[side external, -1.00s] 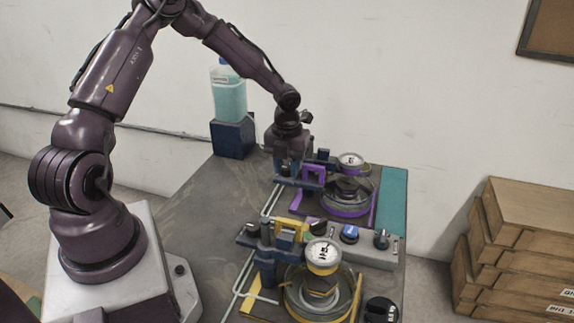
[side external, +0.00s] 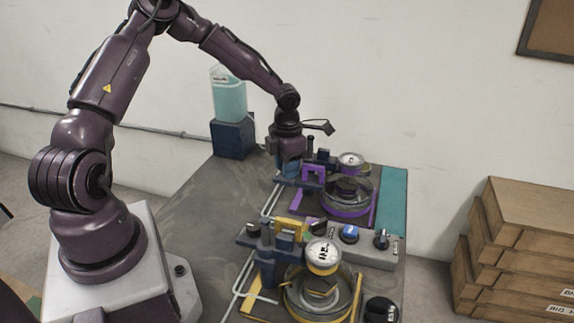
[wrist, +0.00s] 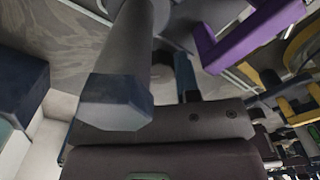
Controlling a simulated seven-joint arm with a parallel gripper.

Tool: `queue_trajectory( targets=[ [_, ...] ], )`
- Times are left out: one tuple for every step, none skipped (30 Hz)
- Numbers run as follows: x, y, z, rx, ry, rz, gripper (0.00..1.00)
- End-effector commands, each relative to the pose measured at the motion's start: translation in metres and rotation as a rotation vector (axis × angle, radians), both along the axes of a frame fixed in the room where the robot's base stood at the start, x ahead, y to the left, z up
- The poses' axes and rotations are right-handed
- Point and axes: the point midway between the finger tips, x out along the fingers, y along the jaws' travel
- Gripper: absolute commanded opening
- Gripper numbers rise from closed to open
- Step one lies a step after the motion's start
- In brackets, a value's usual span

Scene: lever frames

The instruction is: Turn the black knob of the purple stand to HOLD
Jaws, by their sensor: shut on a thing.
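The purple stand (side external: 312,174) is at the back right of the table, with a dark blue crossbar (side external: 300,183) on its left and a round metal dish (side external: 347,203) with purple trim. My gripper (side external: 287,174) points down over the crossbar's left end and is shut on what seems to be the black knob. The knob is hidden by my fingers, and neither its pointer nor the HOLD mark can be read. In the wrist view, a purple part of the stand (wrist: 245,35) shows at upper right, close to my gripper's dark parts.
A similar yellow stand (side external: 288,226) is in front, with its own knobs and a can (side external: 322,255). A row of knobs on a grey box (side external: 365,250) lies to its right. A bottle (side external: 229,97) on a blue block (side external: 233,138) stands behind. The table's left part is clear.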

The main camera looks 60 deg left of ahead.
Motion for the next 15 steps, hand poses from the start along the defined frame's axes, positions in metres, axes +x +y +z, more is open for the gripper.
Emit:
queue_trajectory(
  targets=[
    [-0.0003, 0.0001, 0.0005, 0.000, 0.001, -0.043, 0.07],
    [-0.0002, 0.0001, 0.0005, 0.000, 0.001, -0.071, 0.07],
    [-0.0002, -0.0001, 0.0005, 0.000, 0.001, -0.108, 0.07],
    [-0.0002, -0.0001, 0.0005, 0.000, 0.001, -0.135, 0.07],
    [-0.0002, -0.0002, 0.0005, 0.000, 0.001, -0.162, 0.07],
    [-0.0002, -0.0002, 0.0005, 0.000, 0.001, -0.198, 0.07],
    [-0.0002, -0.0001, 0.0005, 0.000, 0.001, -0.223, 0.07],
    [-0.0003, 0.0000, 0.0005, 0.000, 0.001, -0.247, 0.07],
    [-0.0005, 0.0001, 0.0004, 0.000, 0.002, -0.278, 0.07],
    [-0.0005, 0.0001, 0.0004, 0.000, 0.002, -0.300, 0.07],
    [-0.0005, 0.0001, 0.0004, 0.000, 0.002, -0.322, 0.07],
    [-0.0005, 0.0001, 0.0005, 0.000, 0.002, -0.349, 0.07],
    [-0.0005, 0.0001, 0.0006, 0.000, 0.002, -0.368, 0.07],
    [-0.0004, 0.0000, 0.0006, 0.000, 0.002, -0.387, 0.07],
    [-0.0003, 0.0000, 0.0007, 0.000, 0.001, -0.410, 0.07]
  ],
)
